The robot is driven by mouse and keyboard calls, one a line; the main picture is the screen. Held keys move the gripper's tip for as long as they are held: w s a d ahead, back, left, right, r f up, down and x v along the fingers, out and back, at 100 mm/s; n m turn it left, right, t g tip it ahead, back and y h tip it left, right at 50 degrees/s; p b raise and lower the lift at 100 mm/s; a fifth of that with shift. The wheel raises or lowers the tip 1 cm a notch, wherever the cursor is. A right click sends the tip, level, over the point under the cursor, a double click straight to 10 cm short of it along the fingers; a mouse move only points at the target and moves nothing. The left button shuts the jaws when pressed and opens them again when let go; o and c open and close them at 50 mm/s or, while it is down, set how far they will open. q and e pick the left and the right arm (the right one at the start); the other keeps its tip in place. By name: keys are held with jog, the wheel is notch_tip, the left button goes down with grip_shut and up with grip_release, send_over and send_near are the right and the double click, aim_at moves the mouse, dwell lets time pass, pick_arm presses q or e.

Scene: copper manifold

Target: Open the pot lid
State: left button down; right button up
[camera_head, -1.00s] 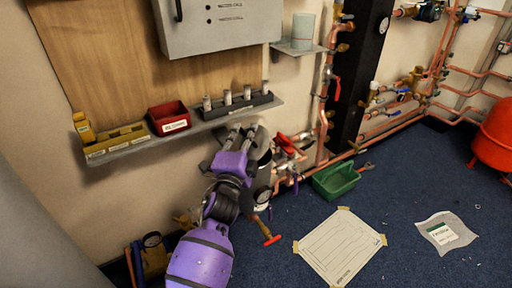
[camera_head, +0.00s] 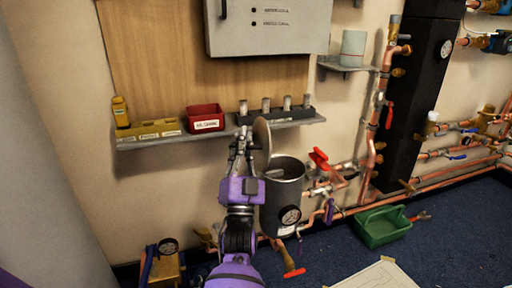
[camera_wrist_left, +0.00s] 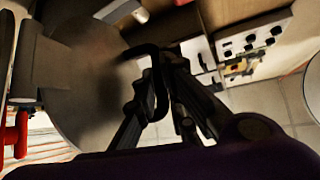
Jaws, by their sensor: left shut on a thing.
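The pot (camera_head: 284,205) is a grey metal cylinder with a gauge on its front, standing low by the wall, its mouth uncovered. The round pot lid (camera_head: 262,139) is tilted up nearly on edge above the pot's left rim. My left gripper (camera_head: 243,146) is at the lid's left side, shut on the lid's handle. In the left wrist view, the lid (camera_wrist_left: 85,75) is a large dark disc at left, and its black curved handle (camera_wrist_left: 160,85) lies between the fingers of my gripper (camera_wrist_left: 162,95). My right gripper is not in view.
A shelf (camera_head: 165,142) with a red bin (camera_head: 205,118) and a yellow tray runs close behind the lid. Copper pipes with a red valve handle (camera_head: 319,158) stand right of the pot. A green crate (camera_head: 383,226) sits on the floor.

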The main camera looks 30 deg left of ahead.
pick_arm(q)
jog(key=n+y, duration=0.1)
jog(key=s+a+f+n+g+y, duration=0.1)
jog(key=n, duration=0.1)
jog(key=s+n+g+y, duration=0.1)
jog(key=shift+s+a+f+n+y, duration=0.1)
jog(key=shift+a+f+n+y, duration=0.2)
jog(key=shift+n, duration=0.1)
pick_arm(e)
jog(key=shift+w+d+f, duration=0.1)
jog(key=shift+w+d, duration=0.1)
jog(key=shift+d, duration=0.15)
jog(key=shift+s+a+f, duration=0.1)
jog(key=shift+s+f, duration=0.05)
